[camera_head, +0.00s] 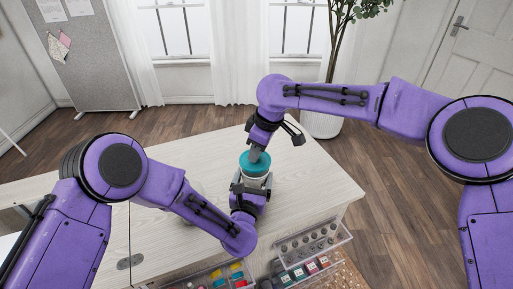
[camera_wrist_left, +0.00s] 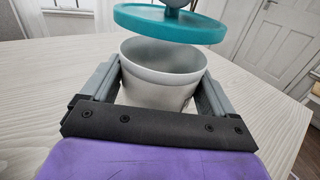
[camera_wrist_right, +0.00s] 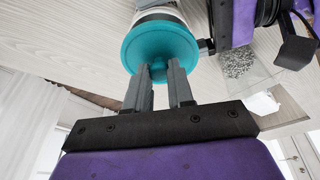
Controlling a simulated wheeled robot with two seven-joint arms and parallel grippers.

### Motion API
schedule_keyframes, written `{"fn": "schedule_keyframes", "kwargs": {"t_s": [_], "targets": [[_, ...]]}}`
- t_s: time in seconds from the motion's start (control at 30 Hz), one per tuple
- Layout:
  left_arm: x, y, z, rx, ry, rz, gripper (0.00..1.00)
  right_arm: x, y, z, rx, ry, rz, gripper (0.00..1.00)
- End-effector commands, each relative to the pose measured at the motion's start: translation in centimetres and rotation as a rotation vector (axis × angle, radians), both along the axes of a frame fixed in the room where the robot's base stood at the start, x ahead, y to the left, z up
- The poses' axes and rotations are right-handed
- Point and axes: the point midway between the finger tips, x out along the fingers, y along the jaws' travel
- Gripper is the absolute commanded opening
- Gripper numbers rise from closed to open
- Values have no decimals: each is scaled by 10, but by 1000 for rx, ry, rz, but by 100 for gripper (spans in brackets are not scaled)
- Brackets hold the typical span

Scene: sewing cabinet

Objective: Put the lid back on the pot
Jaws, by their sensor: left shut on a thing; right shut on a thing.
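The pot (camera_wrist_left: 165,75) is a white, open-topped round pot standing upright on the pale wooden table. My left gripper (camera_wrist_left: 158,95) is shut around its sides, one finger on each side; it also shows in the head view (camera_head: 250,187). The lid (camera_wrist_left: 170,22) is a teal disc, also in the head view (camera_head: 254,164) and the right wrist view (camera_wrist_right: 160,45). My right gripper (camera_wrist_right: 160,75) is shut on the lid from above. The lid hangs above the pot's rim with a visible gap, roughly level and a little toward the far side. The lid's knob is mostly hidden by the fingers.
Open drawers with spools (camera_head: 305,268) and coloured items (camera_head: 225,275) stick out at the front edge. A plant in a white planter (camera_head: 322,120) stands behind the table.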

Motion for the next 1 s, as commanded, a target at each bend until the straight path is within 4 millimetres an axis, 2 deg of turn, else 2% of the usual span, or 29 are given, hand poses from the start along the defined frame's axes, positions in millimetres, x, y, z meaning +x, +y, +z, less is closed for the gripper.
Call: {"fn": "schedule_keyframes", "kwargs": {"t_s": [0.33,0.67,1.0], "targets": [[0,0,0,0,0,0,33,0,0,-1,0,0,0,0],[0,0,0,0,-1,0,33,-1,0,-17,-2,-4,-1,0],[0,0,0,0,-1,0,33,0,0,-17,-1,-5,-1,0]]}}
